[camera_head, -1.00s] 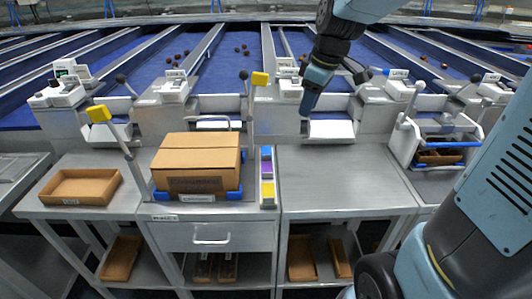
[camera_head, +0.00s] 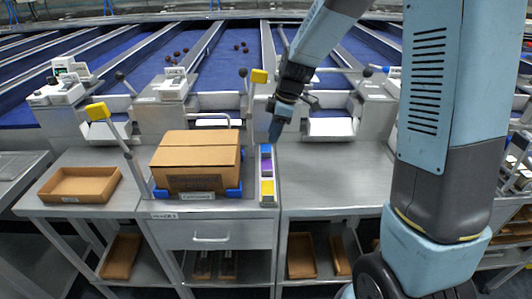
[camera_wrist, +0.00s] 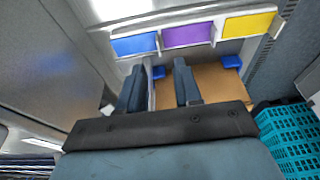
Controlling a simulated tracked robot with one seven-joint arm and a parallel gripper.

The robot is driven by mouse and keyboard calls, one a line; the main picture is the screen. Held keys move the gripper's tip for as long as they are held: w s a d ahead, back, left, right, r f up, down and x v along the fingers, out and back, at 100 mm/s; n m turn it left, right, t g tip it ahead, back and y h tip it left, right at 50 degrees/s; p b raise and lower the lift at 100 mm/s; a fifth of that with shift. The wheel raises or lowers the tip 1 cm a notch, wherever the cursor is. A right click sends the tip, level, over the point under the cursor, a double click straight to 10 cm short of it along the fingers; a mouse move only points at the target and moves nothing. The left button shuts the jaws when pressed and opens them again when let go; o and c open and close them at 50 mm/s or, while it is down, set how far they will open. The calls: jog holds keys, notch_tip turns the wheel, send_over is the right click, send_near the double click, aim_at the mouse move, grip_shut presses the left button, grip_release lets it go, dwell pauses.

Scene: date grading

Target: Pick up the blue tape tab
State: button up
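The blue tape tab (camera_head: 266,150) sits at the far end of a narrow grey holder (camera_head: 276,186), with the purple tab (camera_head: 266,168) and the yellow tab (camera_head: 267,188) in a row towards me. In the wrist view the blue tab (camera_wrist: 134,44) is at the upper left, beside the purple tab (camera_wrist: 187,34) and the yellow tab (camera_wrist: 249,24). My gripper (camera_head: 274,137) is just beyond the blue tab and appears above it. In the wrist view my gripper (camera_wrist: 159,66) has its fingers apart, with nothing visible between them.
A closed cardboard carton (camera_head: 196,160) stands left of the holder on a blue-cornered base. A yellow-topped lever (camera_head: 259,77) rises behind the holder, close to my arm. A shallow cardboard tray (camera_head: 80,185) is at far left. The steel tabletop (camera_head: 335,178) to the right is clear.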

aim_at(268, 149)
jog(key=shift+x, duration=3.75)
jog(key=shift+w, duration=0.1)
grip_shut()
